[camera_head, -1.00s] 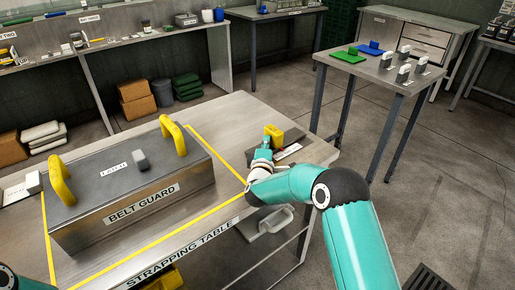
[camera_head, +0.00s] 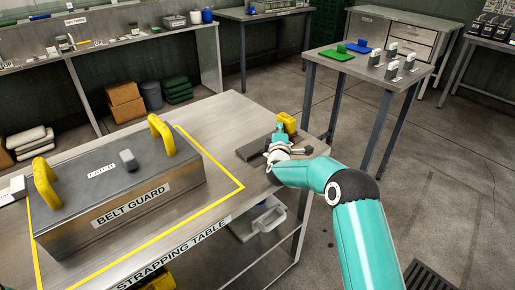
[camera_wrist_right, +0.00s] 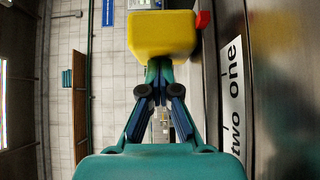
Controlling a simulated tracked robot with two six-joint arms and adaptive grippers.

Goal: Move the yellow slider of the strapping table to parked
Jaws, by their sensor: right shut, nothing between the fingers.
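The yellow slider (camera_head: 287,122) is a small block at the right end of a dark grey track (camera_head: 254,149) on the strapping table (camera_head: 221,113). My right gripper (camera_head: 280,132) is at the near side of the slider. In the right wrist view the slider (camera_wrist_right: 161,34) sits just beyond my right fingertips (camera_wrist_right: 160,70), which are shut and empty and appear to touch or nearly touch its face. A white label (camera_wrist_right: 233,100) beside the track reads "one" and "two"; the slider is at or past the "one" end. My left gripper is not in view.
The belt guard (camera_head: 118,188) with yellow handles stands on the table's left, inside yellow lines. A red piece (camera_wrist_right: 203,20) shows beside the slider. A side table (camera_head: 350,66) with green and blue items stands at the back right, across open floor.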

